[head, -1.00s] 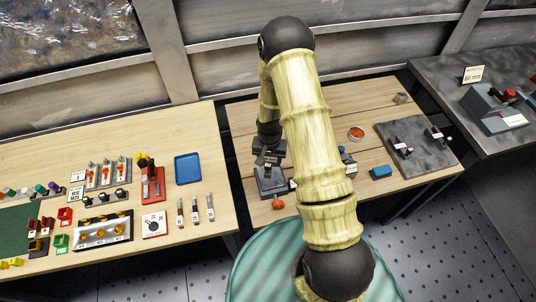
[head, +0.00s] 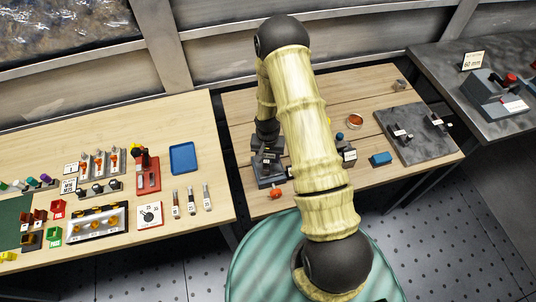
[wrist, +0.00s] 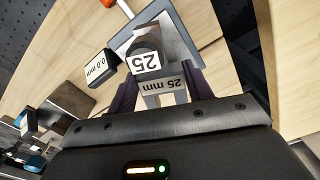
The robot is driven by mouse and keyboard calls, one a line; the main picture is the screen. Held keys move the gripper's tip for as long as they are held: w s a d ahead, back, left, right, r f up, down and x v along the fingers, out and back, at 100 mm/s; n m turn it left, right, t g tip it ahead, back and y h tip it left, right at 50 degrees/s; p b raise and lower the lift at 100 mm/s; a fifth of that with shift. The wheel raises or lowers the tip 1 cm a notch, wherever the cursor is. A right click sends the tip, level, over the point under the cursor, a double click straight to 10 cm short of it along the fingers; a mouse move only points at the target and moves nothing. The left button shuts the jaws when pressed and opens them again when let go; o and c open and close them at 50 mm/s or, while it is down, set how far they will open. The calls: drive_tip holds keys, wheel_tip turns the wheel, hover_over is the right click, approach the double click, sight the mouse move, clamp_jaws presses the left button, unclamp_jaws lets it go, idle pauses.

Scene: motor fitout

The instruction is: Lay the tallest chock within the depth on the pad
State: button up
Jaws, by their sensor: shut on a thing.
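In the wrist view my gripper (wrist: 162,92) is shut on a grey metal chock (wrist: 172,98) labelled "25 mm". A dark box reading "0.0 mm" (wrist: 97,68) stands beside the plate. In the head view my gripper (head: 267,153) is at the left of the middle table, over a dark device (head: 268,172), and the chock is too small to make out. I cannot tell which surface is the pad.
A "60 mm" sign (head: 473,61) stands on the far-right bench.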

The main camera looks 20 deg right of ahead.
sight(268, 157)
drive_tip(key=shift+f+b, duration=0.3)
drive_tip(key=shift+f, duration=0.55)
drive_tip(key=shift+f+b, duration=0.5)
drive_tip(key=shift+f, duration=0.05)
drive_tip(key=o, duration=1.6)
drive_tip(key=shift+o, duration=0.2)
wheel_tip(268, 157, up, 18)
drive_tip(key=b, duration=0.3)
drive_tip(key=shift+f+b, duration=0.25)
drive_tip(key=shift+b, duration=0.15)
